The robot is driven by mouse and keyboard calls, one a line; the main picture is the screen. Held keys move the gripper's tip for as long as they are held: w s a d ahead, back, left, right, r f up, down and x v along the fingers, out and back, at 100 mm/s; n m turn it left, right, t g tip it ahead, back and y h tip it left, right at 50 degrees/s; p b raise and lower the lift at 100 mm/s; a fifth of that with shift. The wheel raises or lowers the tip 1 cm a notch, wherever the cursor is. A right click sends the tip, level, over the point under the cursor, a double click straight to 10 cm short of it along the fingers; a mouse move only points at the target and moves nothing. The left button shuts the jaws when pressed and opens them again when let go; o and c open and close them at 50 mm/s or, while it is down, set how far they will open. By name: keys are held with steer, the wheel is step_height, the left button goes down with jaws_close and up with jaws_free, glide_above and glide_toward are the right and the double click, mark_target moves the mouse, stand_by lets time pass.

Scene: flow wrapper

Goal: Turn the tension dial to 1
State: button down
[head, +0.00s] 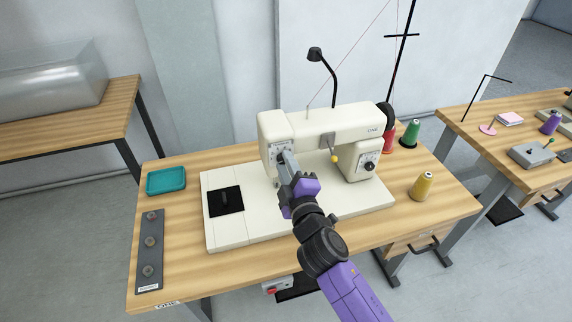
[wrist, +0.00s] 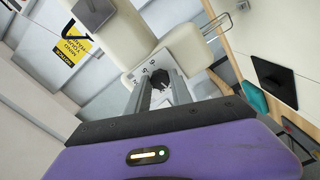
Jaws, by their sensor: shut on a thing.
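The cream sewing machine (head: 335,125) stands on a wooden table. The tension dial, a dark round knob (wrist: 160,77) on a pale plate with small marks, shows in the wrist view between my two fingertips. My gripper (head: 285,157) reaches the front face of the machine's left-hand head and is shut on this dial. My gripper also shows in the wrist view (wrist: 161,84), its fingers on either side of the knob. The dial's setting is too small to read, and in the head view my fingers mostly hide the knob.
Another dark dial (head: 369,166) is on the machine's right-hand column. A teal tray (head: 166,180) and a grey strip with several knobs (head: 149,250) lie at the left. A yellow thread cone (head: 422,186) stands at the right. A yellow sign (wrist: 73,42) shows in the wrist view.

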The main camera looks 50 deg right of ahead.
steer(key=c, duration=1.1)
jaws_free()
steer(key=shift+c, duration=0.2)
steer(key=b+v, duration=0.2)
steer(key=v, duration=0.6)
steer(key=shift+b, duration=0.3)
steer(key=shift+w, duration=0.1)
